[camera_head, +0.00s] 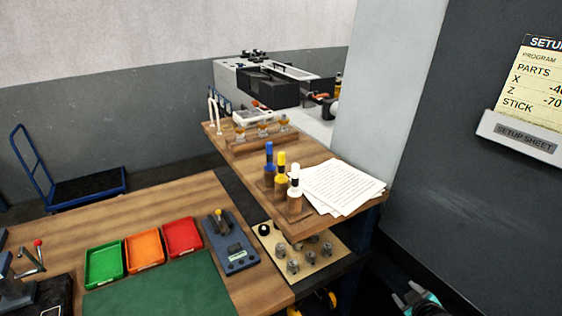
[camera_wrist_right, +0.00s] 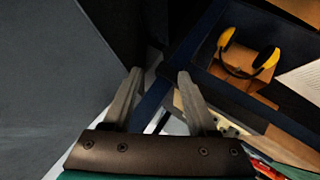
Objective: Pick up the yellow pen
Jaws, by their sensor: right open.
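The yellow pen (camera_head: 281,166) stands upright in a wooden block near the front edge of the right-hand wooden table in the head view. It is the middle one of three, between a blue-topped pen (camera_head: 269,158) and a white-topped one (camera_head: 294,183). My right gripper (camera_head: 412,298) is at the bottom right of the head view, lower right of the pens and well apart from them. In the right wrist view its two fingers (camera_wrist_right: 159,78) are spread with nothing between them. The yellow pen cannot be made out in that view. My left gripper is not in view.
Paper sheets (camera_head: 343,186) lie right of the pens. A tan plate with metal parts (camera_head: 300,255) is below them. Green, orange and red trays (camera_head: 182,236) and a blue-grey device (camera_head: 232,243) sit left. Yellow ear defenders (camera_wrist_right: 265,62) and a dark wall (camera_wrist_right: 50,70) flank my right gripper.

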